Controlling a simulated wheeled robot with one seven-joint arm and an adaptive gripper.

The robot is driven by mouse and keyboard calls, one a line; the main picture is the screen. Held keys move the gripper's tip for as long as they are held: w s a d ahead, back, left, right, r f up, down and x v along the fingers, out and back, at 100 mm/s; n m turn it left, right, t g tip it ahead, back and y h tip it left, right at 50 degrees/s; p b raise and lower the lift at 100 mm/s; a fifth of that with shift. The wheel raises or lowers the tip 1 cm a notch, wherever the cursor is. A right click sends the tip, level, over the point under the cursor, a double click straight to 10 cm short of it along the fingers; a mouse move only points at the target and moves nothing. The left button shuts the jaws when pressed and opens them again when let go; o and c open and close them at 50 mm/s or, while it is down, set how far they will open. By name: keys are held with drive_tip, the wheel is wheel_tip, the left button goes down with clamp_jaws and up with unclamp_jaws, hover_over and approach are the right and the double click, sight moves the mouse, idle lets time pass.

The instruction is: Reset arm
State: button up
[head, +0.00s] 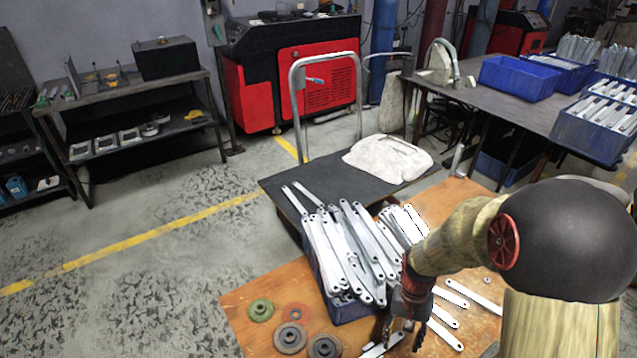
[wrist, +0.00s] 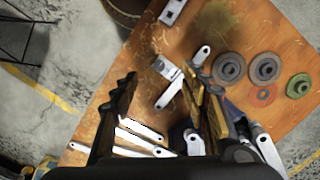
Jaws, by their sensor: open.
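My gripper (head: 402,328) hangs over the front of the orange worktable (head: 262,298), beside a blue bin (head: 352,311) heaped with galvanized brackets (head: 350,245). In the wrist view my gripper (wrist: 165,100) has its two dark fingers spread wide apart, with nothing held between them. Several loose brackets (head: 447,312) lie flat on the table around and below the fingers. In the wrist view, loose brackets (wrist: 140,130) also show below and between the fingers. My arm covers the right part of the table in the head view.
Round discs (head: 290,338) and a green ring (head: 260,310) lie at the table's front left. A cart (head: 280,190) with a white cloth (head: 388,158) stands behind. A dark table (head: 500,105) with blue bins (head: 520,78) is at the back right. The floor at left is open.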

drive_tip(key=s+a+r+n+t, duration=0.1)
drive_tip(key=s+r+t, duration=0.1)
drive_tip(key=r, duration=0.8)
drive_tip(key=s+r+n+t+p, duration=0.1)
drive_tip(key=s+r+t, duration=0.2)
drive_tip(key=r, duration=0.8)
drive_tip(key=s+a+r+n+t+p, duration=0.1)
drive_tip(key=s+r+t, duration=0.1)
drive_tip(key=s+r, duration=0.4)
wheel_tip(320, 180, up, 5)
drive_tip(key=shift+a+r+n+t, duration=0.2)
drive_tip(key=shift+a+n+t, duration=0.1)
drive_tip(key=shift+a, duration=0.05)
